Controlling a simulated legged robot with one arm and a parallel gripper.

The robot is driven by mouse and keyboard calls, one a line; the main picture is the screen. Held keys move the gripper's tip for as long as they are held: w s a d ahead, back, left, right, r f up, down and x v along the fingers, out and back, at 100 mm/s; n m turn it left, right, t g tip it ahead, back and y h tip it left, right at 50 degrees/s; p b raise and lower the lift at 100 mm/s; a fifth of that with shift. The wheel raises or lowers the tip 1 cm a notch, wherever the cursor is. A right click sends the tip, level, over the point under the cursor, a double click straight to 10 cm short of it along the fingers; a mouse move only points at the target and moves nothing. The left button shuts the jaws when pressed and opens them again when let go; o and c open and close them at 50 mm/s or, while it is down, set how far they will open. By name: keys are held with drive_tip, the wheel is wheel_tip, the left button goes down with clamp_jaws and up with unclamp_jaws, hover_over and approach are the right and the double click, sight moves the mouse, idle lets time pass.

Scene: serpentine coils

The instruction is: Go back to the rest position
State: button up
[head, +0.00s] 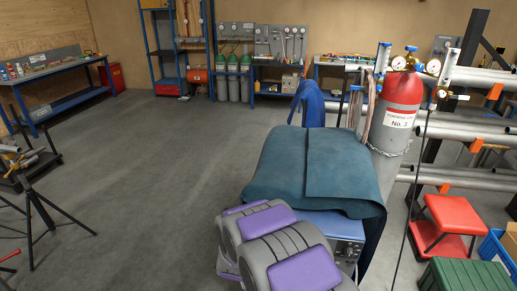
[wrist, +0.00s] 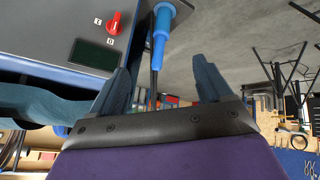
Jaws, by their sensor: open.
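My gripper (wrist: 162,72) is open in the wrist view, its two dark fingers spread apart with nothing held between them. The wrist view is upside down, with the floor at the top. In the head view my grey and purple arm shows at the bottom middle, and my fingers cannot be made out there.
A teal blanket (head: 312,165) drapes over the blue machine (head: 335,228) just ahead. Behind it stands a red-topped gas cylinder (head: 396,115). A red stool (head: 450,219) and green box (head: 465,275) are at right, a tripod stand (head: 38,195) at left. Open floor (head: 150,160) lies left of the machine.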

drive_tip(key=s+d+r+m+g+y, duration=0.1)
drive_tip(key=s+d+r+g, duration=0.25)
drive_tip(key=s+r, duration=0.4)
drive_tip(key=s+d+r+m+g, duration=0.1)
drive_tip(key=s+d+r, duration=0.4)
drive_tip(key=s, duration=0.5)
drive_tip(key=s+d+r+m+g+h, duration=0.1)
drive_tip(key=s+d+r, duration=0.4)
drive_tip(key=s, duration=0.6)
drive_tip(key=s+d+r+m+g+h, duration=0.1)
drive_tip(key=s+d+r+m+g, duration=0.2)
drive_tip(key=s+d, duration=0.5)
drive_tip(key=s+r+g, duration=0.1)
drive_tip(key=s+r, duration=0.1)
drive_tip(key=s, duration=0.1)
drive_tip(key=shift+r, duration=0.3)
